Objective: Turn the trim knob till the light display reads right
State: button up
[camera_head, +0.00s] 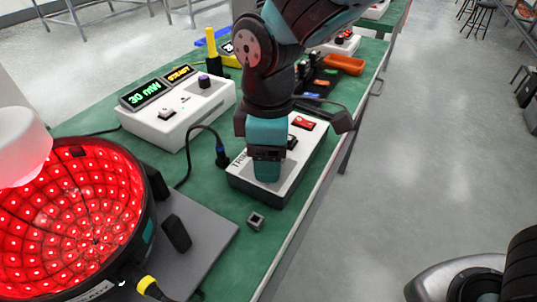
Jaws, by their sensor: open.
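A red switch (303,122) shows at the far end of this box. The light display (140,94) reads "30 mW" in green on a white meter box (176,120). A second display (180,73) on it reads "STEADY" in yellow.
A bowl of lit red lights (85,215) fills the lower left by a grey plate (205,245). A black cable (190,158) reaches the control box. An orange tray (344,64) stands farther back.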

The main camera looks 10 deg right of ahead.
jog(key=c, duration=0.9)
jog(key=shift+c, duration=0.2)
jog(key=shift+r+m+p, duration=0.1)
jog(key=shift+m+p, duration=0.3)
jog(key=shift+p, duration=0.05)
jog(key=m+p, duration=0.3)
jog(key=shift+r+m, duration=0.1)
jog(key=shift+m, duration=0.3)
jog(key=m+p, duration=0.3)
jog(key=m, duration=0.1)
jog(key=shift+m, duration=0.7)
